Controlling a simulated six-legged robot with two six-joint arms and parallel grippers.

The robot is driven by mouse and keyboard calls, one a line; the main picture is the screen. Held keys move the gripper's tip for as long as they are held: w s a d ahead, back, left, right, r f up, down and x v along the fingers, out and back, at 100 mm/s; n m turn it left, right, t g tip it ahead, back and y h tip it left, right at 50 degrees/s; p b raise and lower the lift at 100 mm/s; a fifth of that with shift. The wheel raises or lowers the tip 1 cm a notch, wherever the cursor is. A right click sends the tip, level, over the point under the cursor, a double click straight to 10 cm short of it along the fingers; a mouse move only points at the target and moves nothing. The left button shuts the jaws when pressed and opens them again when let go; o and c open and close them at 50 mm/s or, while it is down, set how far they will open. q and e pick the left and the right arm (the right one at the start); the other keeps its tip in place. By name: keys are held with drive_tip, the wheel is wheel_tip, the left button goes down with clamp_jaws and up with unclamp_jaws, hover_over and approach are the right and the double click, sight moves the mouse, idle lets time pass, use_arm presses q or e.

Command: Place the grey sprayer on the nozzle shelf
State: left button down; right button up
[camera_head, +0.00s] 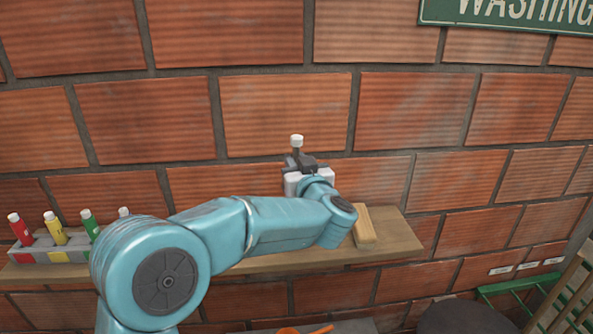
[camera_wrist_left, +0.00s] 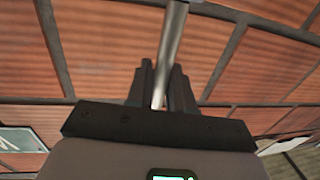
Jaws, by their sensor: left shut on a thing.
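The grey sprayer (camera_head: 297,146) is upright, with a white cap, in front of the brick wall in the head view. My left gripper (camera_head: 299,161) is shut on it and holds it above the wooden shelf. In the left wrist view the sprayer's grey rod (camera_wrist_left: 172,45) stands between the dark fingers of my left gripper (camera_wrist_left: 165,80). The wooden shelf (camera_head: 398,240) runs along the wall. At its left end is a grey rack (camera_head: 22,257) with coloured labels. My left arm hides the shelf's middle and the rack's right end. My right gripper is not in view.
A red sprayer (camera_head: 21,230), a yellow one (camera_head: 56,230) and a green one (camera_head: 90,226) stand in the rack. A white cap (camera_head: 124,212) shows beside them. A tan block (camera_head: 363,227) sits on the shelf right of my gripper. The shelf's right end is bare.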

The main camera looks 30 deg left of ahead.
use_arm(q)
drive_tip(key=shift+w+f, duration=0.1)
drive_tip(key=shift+f, duration=0.8)
drive_tip(key=shift+f, duration=0.1)
drive_tip(key=c, duration=1)
unclamp_jaws()
